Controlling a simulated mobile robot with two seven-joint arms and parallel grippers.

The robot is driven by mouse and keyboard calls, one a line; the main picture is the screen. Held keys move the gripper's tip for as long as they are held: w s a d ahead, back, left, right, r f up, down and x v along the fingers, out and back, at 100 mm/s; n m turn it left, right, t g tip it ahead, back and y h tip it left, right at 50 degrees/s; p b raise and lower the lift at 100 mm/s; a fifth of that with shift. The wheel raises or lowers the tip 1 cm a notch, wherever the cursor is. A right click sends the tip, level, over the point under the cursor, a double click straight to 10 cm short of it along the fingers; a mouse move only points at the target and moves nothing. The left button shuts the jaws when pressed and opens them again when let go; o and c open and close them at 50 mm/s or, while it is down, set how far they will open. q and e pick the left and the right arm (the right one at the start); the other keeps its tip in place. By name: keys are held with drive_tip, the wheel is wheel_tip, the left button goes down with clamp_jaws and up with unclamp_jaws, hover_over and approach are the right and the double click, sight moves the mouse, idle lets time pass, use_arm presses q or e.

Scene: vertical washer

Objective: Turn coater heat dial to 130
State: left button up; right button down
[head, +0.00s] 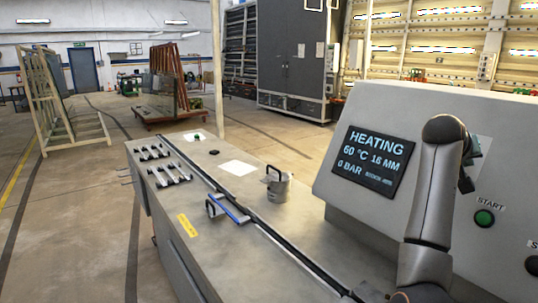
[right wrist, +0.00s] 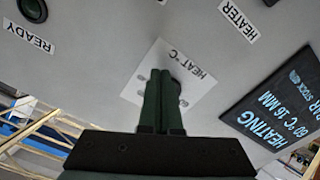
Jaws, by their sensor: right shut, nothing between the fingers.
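The white heat dial plate, marked "HEAT °C", is on the sloped grey panel. It shows in the right wrist view (right wrist: 203,92) and partly in the head view (head: 484,146). The dial knob is mostly hidden behind my right fingers; I cannot read its setting. My right gripper (right wrist: 161,76) is shut, its dark green fingers over the middle of the plate. In the head view my right gripper (head: 470,150) is largely hidden by my arm. I cannot tell whether it touches the dial. The display (head: 372,162) reads HEATING, 60 °C, 16 MM, 0 BAR. My left gripper is out of view.
A green start button (head: 484,218) and a partly cut-off dark button (head: 533,265) sit lower on the panel. Open floor lies left of the bench.

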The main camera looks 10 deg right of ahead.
drive_tip(key=shift+w+a+r, duration=0.1)
drive_tip(key=shift+w+r, duration=0.4)
idle(1.2)
drive_tip(key=shift+w+a+f, duration=0.15)
drive_tip(key=shift+f, duration=0.05)
drive_tip(key=shift+w+a+f, duration=0.45)
drive_tip(key=shift+a+f, duration=0.05)
drive_tip(key=shift+a, duration=0.15)
idle(0.6)
drive_tip(key=shift+f+v, duration=0.2)
drive_tip(key=shift+v, duration=2.7)
drive_tip(key=shift+a, duration=0.1)
